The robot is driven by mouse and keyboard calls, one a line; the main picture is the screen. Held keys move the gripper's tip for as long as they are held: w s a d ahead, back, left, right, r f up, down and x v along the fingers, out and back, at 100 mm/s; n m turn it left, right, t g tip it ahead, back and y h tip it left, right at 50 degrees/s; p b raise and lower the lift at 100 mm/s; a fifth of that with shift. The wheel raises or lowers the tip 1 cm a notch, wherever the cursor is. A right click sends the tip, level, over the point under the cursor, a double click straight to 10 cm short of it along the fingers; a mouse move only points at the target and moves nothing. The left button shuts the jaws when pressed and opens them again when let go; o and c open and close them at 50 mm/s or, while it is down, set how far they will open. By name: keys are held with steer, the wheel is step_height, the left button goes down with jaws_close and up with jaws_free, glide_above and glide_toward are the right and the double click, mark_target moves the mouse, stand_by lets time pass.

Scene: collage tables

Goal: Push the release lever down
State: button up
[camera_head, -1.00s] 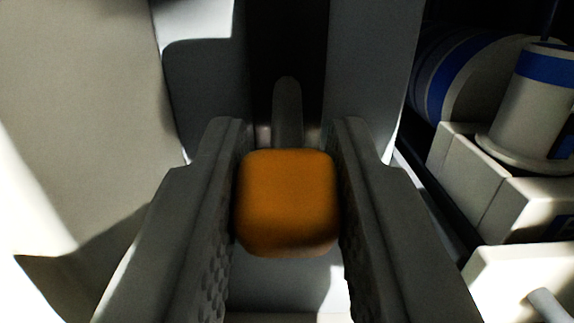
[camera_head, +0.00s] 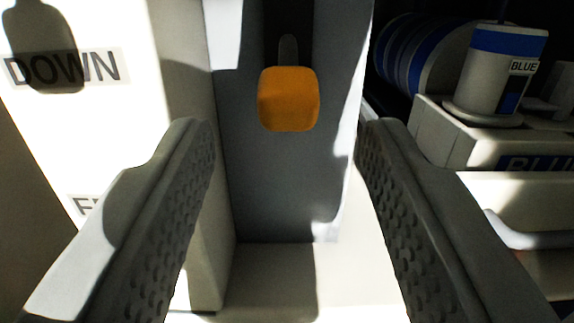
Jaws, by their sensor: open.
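The release lever has an orange square knob (camera_head: 289,99) on a short grey stem (camera_head: 288,48). It sits in a dark vertical slot in a grey panel (camera_head: 285,185), with bare panel below the knob. My gripper (camera_head: 285,135) is open and empty. Its two textured fingers stand wide apart to the left and right of the knob, and neither touches it. The knob shows beyond and above the fingertips in the picture.
A white panel on the left carries the printed word "DOWN" (camera_head: 62,68) and a second, partly hidden label. On the right stand blue and white spools (camera_head: 418,65), a canister marked "BLUE" (camera_head: 505,70) and a box with a handle (camera_head: 520,232). A pale ledge (camera_head: 270,280) lies below the grey panel.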

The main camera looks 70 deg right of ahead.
steer(key=v, duration=1.1)
steer(key=shift+a, duration=0.25)
steer(key=shift+s, duration=0.15)
steer(key=w+a+r+n+t+y, duration=0.1)
steer(key=w+a+r+t+y, duration=0.2)
steer(key=r, duration=0.4)
steer(key=w+a+r+t+y, duration=0.2)
steer(key=w+a+r, duration=0.15)
steer(key=r, duration=0.45)
steer(key=s+a+r+n+t+y, duration=0.1)
steer(key=a+r+n+t+y, duration=0.2)
steer(key=r, duration=0.4)
steer(key=s+a+r+n+t+y, duration=0.1)
steer(key=a+r+y, duration=0.25)
steer(key=r, duration=0.45)
steer(key=s+a+r+n+t+y, duration=0.1)
steer(key=s+a+r+n+y, duration=0.1)
steer(key=s+a+r, duration=0.3)
steer(key=s+a+r+n+t+y, duration=0.1)
steer(key=s+a+r+n+y, duration=0.25)
steer(key=r, duration=0.35)
steer(key=s+a+r+n, duration=0.1)
steer(key=s+r, duration=0.2)
steer(key=s, duration=0.5)
steer(key=s+a+r+n, duration=0.1)
steer(key=s+r, duration=0.3)
steer(key=s, duration=0.4)
steer(key=shift+s+n+g+y, duration=0.2)
steer(key=shift+n+g+y, duration=0.2)
steer(key=shift+n, duration=0.05)
